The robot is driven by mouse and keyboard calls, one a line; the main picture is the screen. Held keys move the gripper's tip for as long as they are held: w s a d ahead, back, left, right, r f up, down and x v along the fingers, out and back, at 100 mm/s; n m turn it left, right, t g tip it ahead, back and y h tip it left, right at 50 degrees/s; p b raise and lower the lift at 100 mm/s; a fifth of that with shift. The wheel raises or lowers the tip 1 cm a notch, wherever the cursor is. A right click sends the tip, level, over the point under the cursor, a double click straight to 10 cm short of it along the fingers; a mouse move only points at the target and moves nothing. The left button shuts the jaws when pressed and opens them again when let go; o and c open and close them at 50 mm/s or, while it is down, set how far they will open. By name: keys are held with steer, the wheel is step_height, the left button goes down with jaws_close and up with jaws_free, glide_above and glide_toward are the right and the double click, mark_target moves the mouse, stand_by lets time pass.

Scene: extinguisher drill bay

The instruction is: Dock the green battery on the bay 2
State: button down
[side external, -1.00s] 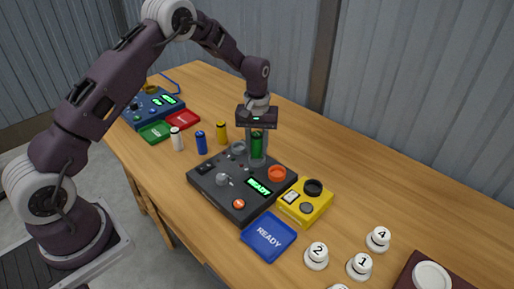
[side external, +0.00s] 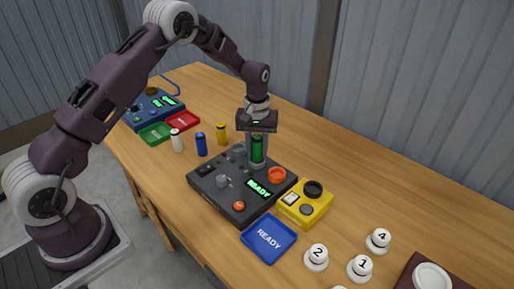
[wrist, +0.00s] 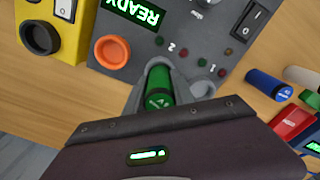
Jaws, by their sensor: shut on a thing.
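The green battery (side external: 257,149) stands upright at the back edge of the dark panel (side external: 215,189), over the bay beside the mark 2. My gripper (side external: 257,138) is shut on it from above. In the wrist view the green battery (wrist: 158,88) lines up with the mark 2. Its lower end meets the grey bay collar; I cannot tell whether it is fully seated. The other bay (side external: 238,150), beside the mark 1, looks empty and also shows in the wrist view (wrist: 198,84).
A yellow battery (side external: 221,134), a blue battery (side external: 201,144) and a white battery (side external: 177,141) stand left of the panel. A yellow box (side external: 305,204) is close on its right. A blue READY tray (side external: 268,239) lies in front. The table behind is clear.

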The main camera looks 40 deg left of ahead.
steer(key=shift+f, duration=0.5)
steer(key=shift+r, duration=0.1)
steer(key=shift+r, duration=0.7)
steer(key=shift+f, duration=0.75)
stand_by(0.5)
steer(key=c, duration=1.3)
jaws_free()
steer(key=shift+c, duration=0.2)
steer(key=shift+r, duration=5.5)
